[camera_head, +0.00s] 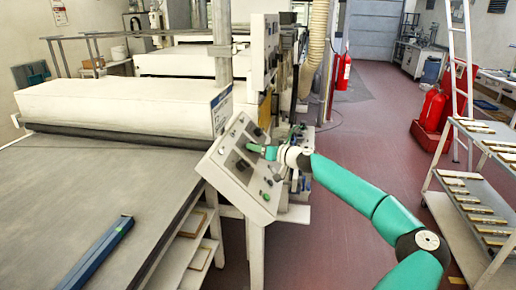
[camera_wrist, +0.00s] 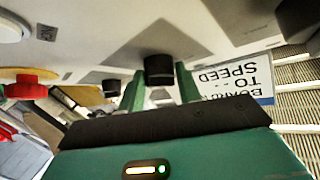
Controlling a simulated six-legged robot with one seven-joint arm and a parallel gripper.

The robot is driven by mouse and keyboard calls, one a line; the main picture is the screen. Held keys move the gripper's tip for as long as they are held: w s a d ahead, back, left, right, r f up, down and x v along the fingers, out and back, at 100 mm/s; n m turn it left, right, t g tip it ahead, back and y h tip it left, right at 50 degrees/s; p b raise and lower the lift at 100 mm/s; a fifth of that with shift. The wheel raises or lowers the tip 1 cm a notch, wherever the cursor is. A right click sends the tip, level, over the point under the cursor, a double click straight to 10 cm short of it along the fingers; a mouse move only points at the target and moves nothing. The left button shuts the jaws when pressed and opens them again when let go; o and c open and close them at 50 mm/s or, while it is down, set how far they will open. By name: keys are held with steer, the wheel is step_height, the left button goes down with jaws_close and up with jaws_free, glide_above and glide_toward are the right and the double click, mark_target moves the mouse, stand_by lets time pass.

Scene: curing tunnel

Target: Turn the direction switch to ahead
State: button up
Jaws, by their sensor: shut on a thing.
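The sloped control panel (camera_head: 238,168) stands at the end of the conveyor in the head view. It carries several dark knobs and buttons. My gripper (camera_head: 253,149) reaches it from the right, at the panel's upper part. In the wrist view my gripper (camera_wrist: 160,85) has its two green fingers on either side of a black knob (camera_wrist: 158,68) and is shut on it. The knob's label and pointer are not readable, so I cannot tell its setting or confirm it is the direction switch.
In the wrist view a red button (camera_wrist: 27,88) and another black knob (camera_wrist: 111,87) sit to the left. A blue-edged sign (camera_wrist: 235,83) is at the right. In the head view a shelf trolley (camera_head: 480,185) stands right, and a blue bar (camera_head: 97,252) lies on the conveyor (camera_head: 75,185).

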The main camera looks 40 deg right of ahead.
steer(key=m+h, duration=0.2)
steer(key=m, duration=0.1)
steer(key=m+g+h, duration=0.1)
steer(key=m, duration=0.1)
steer(key=shift+a+r+h, duration=0.25)
steer(key=shift+a+h, duration=0.1)
steer(key=shift+h, duration=0.05)
steer(key=m+g+h, duration=0.1)
steer(key=m+h, duration=0.1)
steer(key=m, duration=0.1)
steer(key=shift+w+a+r+g, duration=0.1)
steer(key=shift+a+r+g, duration=0.1)
steer(key=shift+g, duration=0.2)
steer(key=shift+w+a+r+m+g+h, duration=0.1)
steer(key=shift+m+g+h, duration=0.3)
steer(key=shift+m, duration=0.35)
steer(key=shift+w+a+r+m+g+h, duration=0.1)
steer(key=shift+m+g+h, duration=0.1)
steer(key=shift+m+g, duration=0.5)
steer(key=shift+w+a+r+m+g+h, duration=0.1)
steer(key=shift+m+g+h, duration=0.2)
steer(key=shift+m, duration=0.55)
steer(key=shift+m+g, duration=0.3)
steer(key=shift+d+m+g, duration=0.1)
steer(key=shift+m+g, duration=0.5)
steer(key=shift+m, duration=0.1)
steer(key=o, duration=1)
steer(key=shift+w+f, duration=0.1)
steer(key=shift+c, duration=0.2)
